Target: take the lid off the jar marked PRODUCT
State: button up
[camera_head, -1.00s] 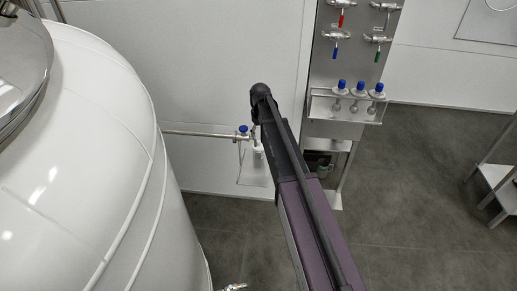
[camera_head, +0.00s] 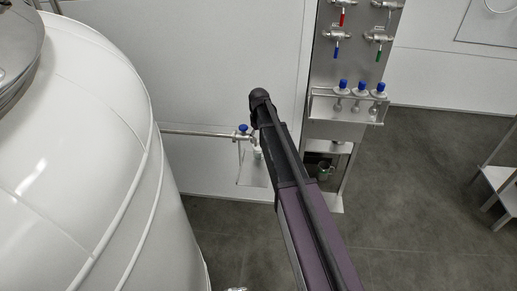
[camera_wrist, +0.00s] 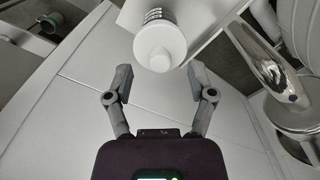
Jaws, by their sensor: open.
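A white jar (camera_wrist: 158,16) with dark print on its side shows at the top of the wrist view; I cannot read the print. I cannot tell the remaining depth to the lid. In the head view a small white jar (camera_head: 257,154) stands below a blue-handled tap, partly hidden by my arm. My gripper is hidden there.
A big white tank (camera_head: 100,150) fills the left. A pipe with a blue-handled tap (camera_head: 242,130) runs to a small shelf (camera_head: 252,174). A steel panel (camera_head: 350,65) carries coloured valves and a rack of blue-capped bottles (camera_head: 361,88). Open floor (camera_head: 420,170) lies to the right.

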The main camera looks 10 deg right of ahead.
jog(key=shift+f+b, duration=0.95)
jog(key=shift+f, duration=0.35)
jog(key=c, duration=0.9)
